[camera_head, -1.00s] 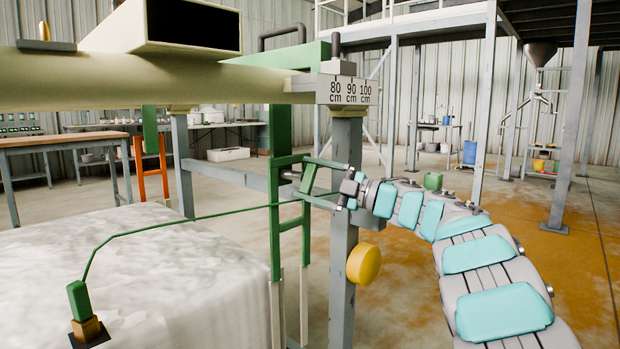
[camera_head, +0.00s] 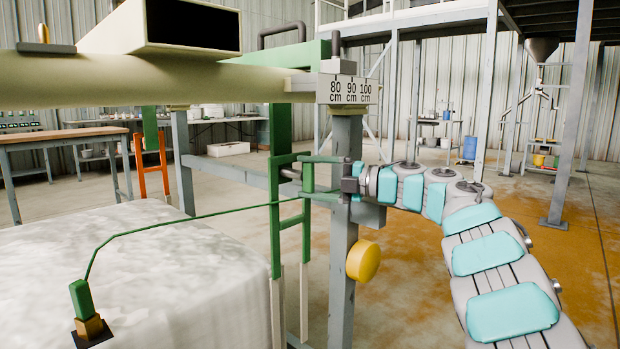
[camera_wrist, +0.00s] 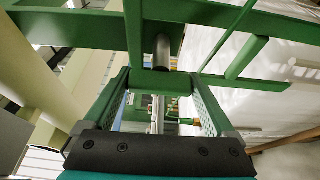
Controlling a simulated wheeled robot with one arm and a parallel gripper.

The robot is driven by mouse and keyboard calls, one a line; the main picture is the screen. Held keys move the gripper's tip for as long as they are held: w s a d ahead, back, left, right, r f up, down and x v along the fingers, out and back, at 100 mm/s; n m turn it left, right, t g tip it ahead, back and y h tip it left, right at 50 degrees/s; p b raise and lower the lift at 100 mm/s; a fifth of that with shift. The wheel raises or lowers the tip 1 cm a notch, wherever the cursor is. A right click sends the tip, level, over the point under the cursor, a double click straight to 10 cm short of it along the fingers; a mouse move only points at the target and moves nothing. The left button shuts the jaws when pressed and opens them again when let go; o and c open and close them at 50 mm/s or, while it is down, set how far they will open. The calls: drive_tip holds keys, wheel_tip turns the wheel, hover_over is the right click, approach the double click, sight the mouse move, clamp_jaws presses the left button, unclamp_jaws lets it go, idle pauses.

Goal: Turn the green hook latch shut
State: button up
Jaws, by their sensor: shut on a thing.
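The green hook latch (camera_head: 308,178) is a short green bar beside the tall green frame (camera_head: 276,225), next to a dark round pin. It stands roughly upright in the head view. My gripper (camera_head: 312,177) reaches in from the right with its two fingers around the latch. In the wrist view a green bar of the latch (camera_wrist: 160,83) lies across between the fingers, with the dark pin (camera_wrist: 162,50) just beyond. My gripper is shut on the latch. The exact finger contact is partly hidden.
A grey post (camera_head: 343,240) with a yellow knob (camera_head: 363,261) stands close under my gripper. A beige beam (camera_head: 160,80) with a cm scale (camera_head: 350,90) runs above. The white bulk bag (camera_head: 150,265) is at left, with a green cord over it.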

drive_tip(key=o, duration=1.1)
drive_tip(key=shift+c, duration=0.2)
drive_tip(key=shift+d, duration=0.15)
drive_tip(key=v, duration=0.7)
drive_tip(key=shift+d, duration=0.35)
